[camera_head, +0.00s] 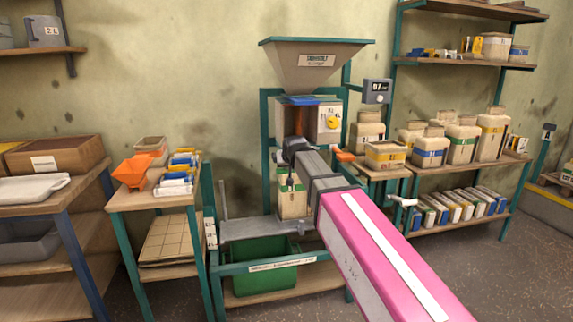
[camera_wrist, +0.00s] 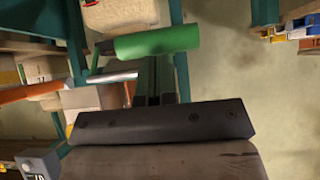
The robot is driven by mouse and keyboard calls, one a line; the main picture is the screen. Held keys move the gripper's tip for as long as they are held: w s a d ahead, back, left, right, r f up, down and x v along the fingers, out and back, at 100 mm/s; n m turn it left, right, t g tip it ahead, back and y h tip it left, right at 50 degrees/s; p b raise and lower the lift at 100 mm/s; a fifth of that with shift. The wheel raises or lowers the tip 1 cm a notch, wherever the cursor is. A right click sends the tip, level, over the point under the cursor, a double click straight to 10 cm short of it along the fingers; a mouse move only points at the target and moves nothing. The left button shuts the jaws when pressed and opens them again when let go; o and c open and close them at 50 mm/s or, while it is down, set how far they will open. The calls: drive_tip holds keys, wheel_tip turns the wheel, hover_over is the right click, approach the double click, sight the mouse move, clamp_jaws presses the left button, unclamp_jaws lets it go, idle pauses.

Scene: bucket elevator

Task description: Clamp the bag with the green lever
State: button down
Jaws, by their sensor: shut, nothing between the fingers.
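The green lever's grip (camera_wrist: 157,41) is a short green cylinder near the top middle of the wrist view. My gripper (camera_wrist: 154,62) is shut and empty, its dark fingers pointing at the grip's lower edge in the picture. I cannot tell whether they touch. In the head view my gripper (camera_head: 292,150) is in front of the filling machine, just below its spout area, and hides the lever. The pale bag (camera_head: 293,200) stands upright on the machine's shelf below my gripper, its top partly hidden. A beige surface at the top of the wrist view is probably the bag (camera_wrist: 120,13).
The hopper (camera_head: 316,62) is above my gripper. An orange handle (camera_head: 345,156) sticks out to the right. A green crate (camera_head: 262,268) is under the grey shelf (camera_head: 252,228). Side tables with goods stand left and right.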

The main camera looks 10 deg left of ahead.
idle(0.3)
drive_tip(key=w+r+v, duration=0.1)
drive_tip(key=v, duration=1.2)
drive_tip(key=s+d+f+m+g+h, duration=0.1)
drive_tip(key=s+d+f, duration=0.1)
drive_tip(key=d+f, duration=0.45)
drive_tip(key=s+d+f+g+h, duration=0.15)
drive_tip(key=d+f, duration=0.25)
drive_tip(key=f, duration=0.6)
drive_tip(key=s+d+f+m+g, duration=0.1)
drive_tip(key=d+f+g, duration=0.1)
drive_tip(key=d+f, duration=0.5)
drive_tip(key=s+d+f+m+g, duration=0.1)
drive_tip(key=s+d+f+g, duration=0.1)
drive_tip(key=s+d+f, duration=0.3)
drive_tip(key=s+d+f+m+g, duration=0.1)
drive_tip(key=s+d+f, duration=0.5)
drive_tip(key=f, duration=0.7)
drive_tip(key=shift+s+f+g+h, duration=0.35)
drive_tip(key=shift+s+g, duration=0.4)
drive_tip(key=shift+s, duration=0.25)
